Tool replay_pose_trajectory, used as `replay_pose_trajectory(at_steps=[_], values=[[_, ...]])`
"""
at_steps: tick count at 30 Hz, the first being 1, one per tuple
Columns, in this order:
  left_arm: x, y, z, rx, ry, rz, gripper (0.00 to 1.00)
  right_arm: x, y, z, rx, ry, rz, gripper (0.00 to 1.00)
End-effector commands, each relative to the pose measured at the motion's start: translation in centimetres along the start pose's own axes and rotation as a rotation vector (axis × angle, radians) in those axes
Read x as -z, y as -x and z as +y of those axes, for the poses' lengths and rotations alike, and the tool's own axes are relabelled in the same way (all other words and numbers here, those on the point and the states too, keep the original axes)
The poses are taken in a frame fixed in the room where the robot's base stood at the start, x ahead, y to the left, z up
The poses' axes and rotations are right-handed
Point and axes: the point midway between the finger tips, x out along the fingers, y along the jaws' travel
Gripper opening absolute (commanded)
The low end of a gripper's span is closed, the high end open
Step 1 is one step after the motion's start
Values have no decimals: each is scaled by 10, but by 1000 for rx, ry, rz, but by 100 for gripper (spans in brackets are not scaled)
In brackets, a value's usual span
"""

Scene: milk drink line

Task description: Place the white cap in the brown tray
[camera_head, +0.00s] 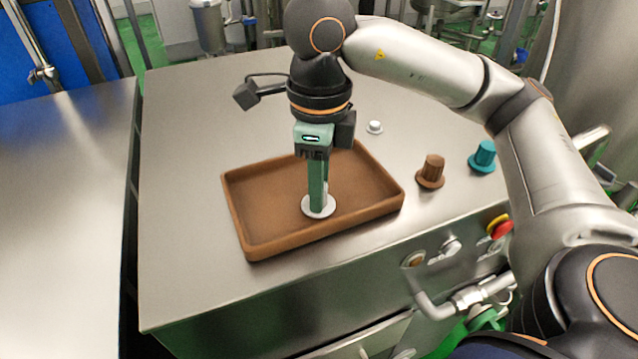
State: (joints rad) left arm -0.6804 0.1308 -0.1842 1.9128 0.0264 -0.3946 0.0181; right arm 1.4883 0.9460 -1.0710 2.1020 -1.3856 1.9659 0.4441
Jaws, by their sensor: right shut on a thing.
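The brown tray (250,243) lies on the steel table, with low raised walls. The white cap (330,211) has a wide round rim and is inside the tray's outline, right of its middle. My right gripper (318,205) comes down from above with green fingers and is shut on the white cap. The fingers hide most of the cap's upper part. I cannot tell whether the cap touches the tray floor or is just above it. My left gripper is not in view.
A brown cap (432,170) and a teal cap (483,157) stand on the table right of the tray. A small white piece (374,127) sits behind the tray. A red button (502,228) is on the table's front. The table left of the tray is clear.

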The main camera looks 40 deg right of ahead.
Motion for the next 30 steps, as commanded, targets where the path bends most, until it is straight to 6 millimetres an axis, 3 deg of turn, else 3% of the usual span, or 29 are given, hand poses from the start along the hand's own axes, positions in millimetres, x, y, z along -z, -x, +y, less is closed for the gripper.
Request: replay_pose_trajectory(at_steps=[10, 11, 18, 30], values=[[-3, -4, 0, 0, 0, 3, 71, 0, -5, 0, -1, 1, 0, 0], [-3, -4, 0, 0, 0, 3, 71, 0, -5, 0, -1, 1, 0, 31], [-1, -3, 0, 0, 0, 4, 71, 0, -3, 0, -1, 1, 0, 58], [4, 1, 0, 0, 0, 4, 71, 0, 5, 0, 0, 1, -1, 60]])
